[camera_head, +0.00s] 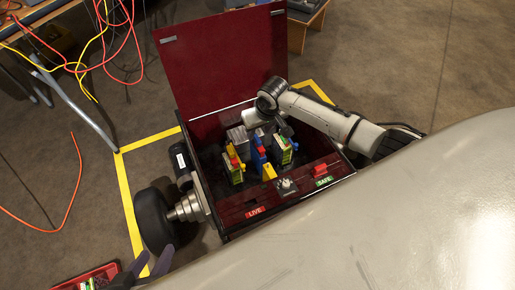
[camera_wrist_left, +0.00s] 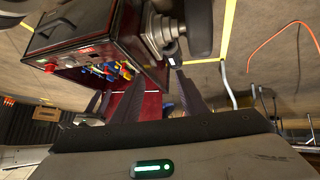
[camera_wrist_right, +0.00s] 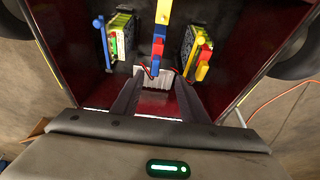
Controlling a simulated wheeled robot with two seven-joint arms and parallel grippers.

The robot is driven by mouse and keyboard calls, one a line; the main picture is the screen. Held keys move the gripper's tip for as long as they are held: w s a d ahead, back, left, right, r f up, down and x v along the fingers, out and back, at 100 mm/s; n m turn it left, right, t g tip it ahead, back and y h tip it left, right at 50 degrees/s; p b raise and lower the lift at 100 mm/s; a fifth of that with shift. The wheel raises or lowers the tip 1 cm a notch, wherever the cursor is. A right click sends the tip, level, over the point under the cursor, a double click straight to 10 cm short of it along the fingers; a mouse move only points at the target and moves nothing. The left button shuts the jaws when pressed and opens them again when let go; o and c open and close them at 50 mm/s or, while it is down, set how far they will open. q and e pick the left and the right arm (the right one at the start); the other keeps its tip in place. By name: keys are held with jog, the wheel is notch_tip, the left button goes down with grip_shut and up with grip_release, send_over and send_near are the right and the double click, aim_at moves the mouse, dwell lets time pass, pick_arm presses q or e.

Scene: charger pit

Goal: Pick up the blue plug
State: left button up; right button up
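A tall blue plug (camera_head: 258,157) stands in the middle of the open box, between two green-and-yellow blocks; in the right wrist view the blue piece (camera_wrist_right: 158,40) has yellow above it and red below. A second, thinner blue piece (camera_wrist_right: 101,40) is beside the block at that view's left, so I cannot tell which blue part is meant. My right gripper (camera_wrist_right: 157,85) is open and empty over the box, its fingers pointing towards the central piece and apart from it. My left gripper (camera_head: 150,264) is open and empty, outside the box at lower left; its spread fingers show in the left wrist view (camera_wrist_left: 138,82).
The dark red box's lid (camera_head: 220,60) stands open at the back. The front panel has LIVE (camera_head: 255,211) and SAFE (camera_head: 323,182) labels and a knob (camera_head: 287,186). A grey ribbed block (camera_wrist_right: 152,78) lies between my right fingers. A black wheel (camera_head: 153,218) is left of the box.

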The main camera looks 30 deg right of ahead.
aim_at(258, 138)
jog(key=b+x, duration=0.1)
jog(key=x, duration=0.1)
jog(key=b+x, duration=0.1)
jog(key=x, duration=0.1)
jog(key=shift+d, duration=0.2)
jog(key=shift+w+f+b, duration=0.3)
jog(key=shift+f+b, duration=0.15)
jog(key=b+x, duration=0.2)
jog(key=x, duration=0.1)
jog(key=b+x, duration=0.1)
jog(key=shift+w+d+f+b, duration=0.1)
jog(key=shift+d+f+b, duration=0.1)
jog(key=shift+d+b, duration=0.15)
jog(key=shift+w+a+f, duration=0.1)
jog(key=shift+f, duration=0.15)
grip_shut()
pick_arm(q)
jog(key=d, duration=0.1)
jog(key=d+r+h, duration=0.1)
jog(key=w+d+h, duration=0.1)
jog(key=d, duration=0.1)
jog(key=shift+w+r+m, duration=0.1)
jog(key=shift+r+m, duration=0.15)
jog(key=shift+m, duration=0.05)
